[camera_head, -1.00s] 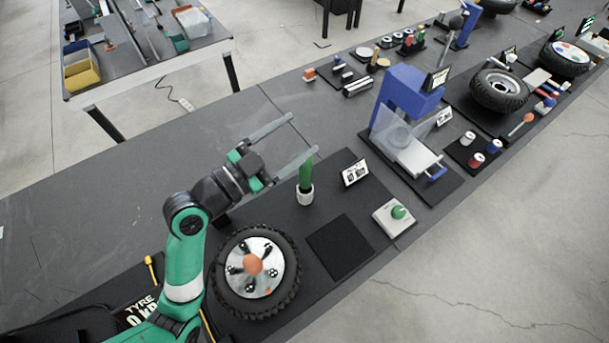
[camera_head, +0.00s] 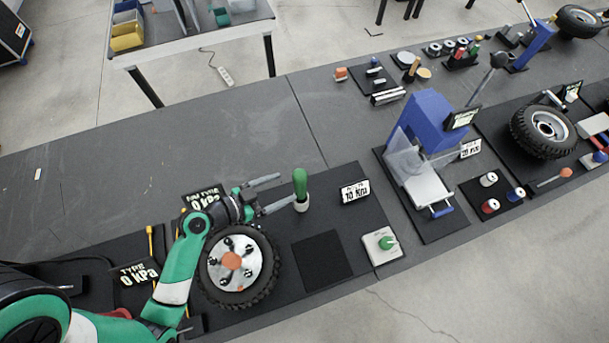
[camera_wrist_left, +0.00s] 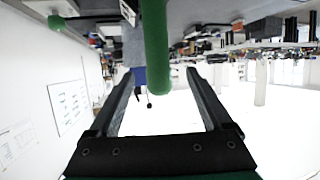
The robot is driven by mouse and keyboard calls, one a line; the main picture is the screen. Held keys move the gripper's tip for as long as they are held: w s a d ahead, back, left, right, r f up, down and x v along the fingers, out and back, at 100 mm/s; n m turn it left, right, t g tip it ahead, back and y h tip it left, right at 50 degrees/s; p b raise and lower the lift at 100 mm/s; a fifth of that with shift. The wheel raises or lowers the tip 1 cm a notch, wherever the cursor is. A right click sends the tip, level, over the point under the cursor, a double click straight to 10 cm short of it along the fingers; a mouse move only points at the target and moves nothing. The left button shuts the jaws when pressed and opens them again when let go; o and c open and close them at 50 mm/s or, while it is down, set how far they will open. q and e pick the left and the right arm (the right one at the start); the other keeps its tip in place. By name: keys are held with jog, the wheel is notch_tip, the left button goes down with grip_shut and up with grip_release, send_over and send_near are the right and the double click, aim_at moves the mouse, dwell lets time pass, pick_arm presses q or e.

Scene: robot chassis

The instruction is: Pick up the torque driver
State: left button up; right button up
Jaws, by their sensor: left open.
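The torque driver (camera_head: 300,183) has a green handle and stands upright in a small white holder (camera_head: 301,205) on a dark mat. In the left wrist view the green handle (camera_wrist_left: 155,45) shows large between my two finger lines, entering from the top edge. My left gripper (camera_head: 288,189) is open, with its fingers pointing at the handle from the left. The fingertips are close to the handle, but I cannot tell whether they touch it. My right gripper is in neither view.
A tyre with a silver hub (camera_head: 225,270) lies just below my left gripper. A black square pad (camera_head: 320,261) and a box with a green knob (camera_head: 383,246) are to the right. A blue press (camera_head: 428,125) stands further right.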

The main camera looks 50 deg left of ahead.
aim_at(301, 191)
pick_arm(q)
jog(key=x, duration=1)
jog(key=shift+w+d, duration=0.15)
jog(key=shift+d, duration=0.05)
jog(key=shift+r, duration=0.15)
grip_shut()
